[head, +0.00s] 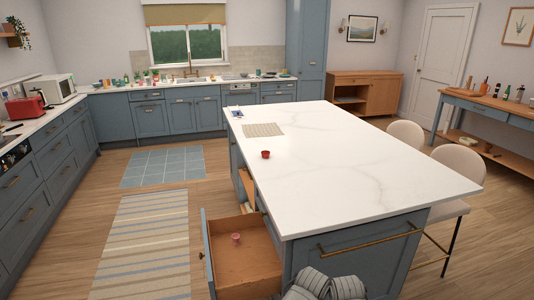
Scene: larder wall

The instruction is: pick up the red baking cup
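A small red cup (265,154) stands on the white top of the kitchen island, near its left edge. A second small cup (236,238), pinkish red, sits inside the open drawer (260,262) at the island's near left corner. Both are small in the picture, and I cannot tell for certain which is the baking cup. Nothing is seen touching either cup.
The open drawer juts left from the island (350,180) over the floor. A woven mat (263,130) lies on the island top, which is otherwise mostly bare. Pale stools (459,163) stand at its right. A striped rug (143,243) covers floor to the left.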

